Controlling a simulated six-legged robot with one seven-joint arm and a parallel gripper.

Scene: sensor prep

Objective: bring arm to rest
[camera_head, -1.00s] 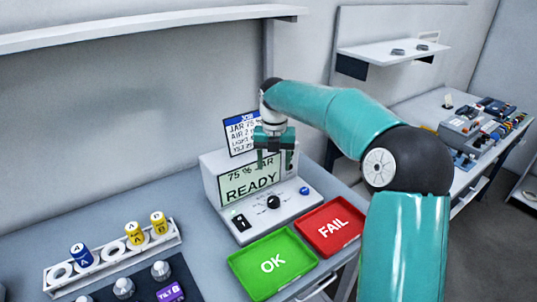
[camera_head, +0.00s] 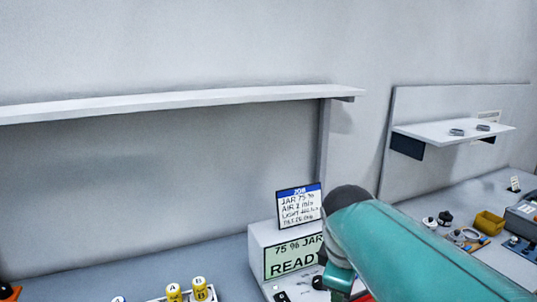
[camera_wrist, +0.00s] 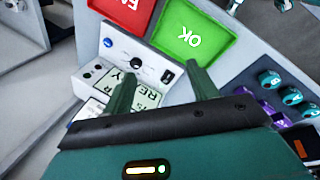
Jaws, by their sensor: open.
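My teal arm (camera_head: 400,250) reaches in from the lower right in the head view, in front of the test box. A teal part of my gripper end shows low beside the READY screen, but its fingertips cannot be made out there. In the wrist view my gripper (camera_wrist: 163,82) is open, with its two green fingers apart and nothing between them. The fingers hang over the test box (camera_wrist: 150,55), with its screen, dark knob and blue button. Whether they touch it cannot be told.
The wrist view shows a green OK tray (camera_wrist: 185,52), a red FAIL tray (camera_wrist: 120,10) and several teal-topped pieces (camera_wrist: 270,80).

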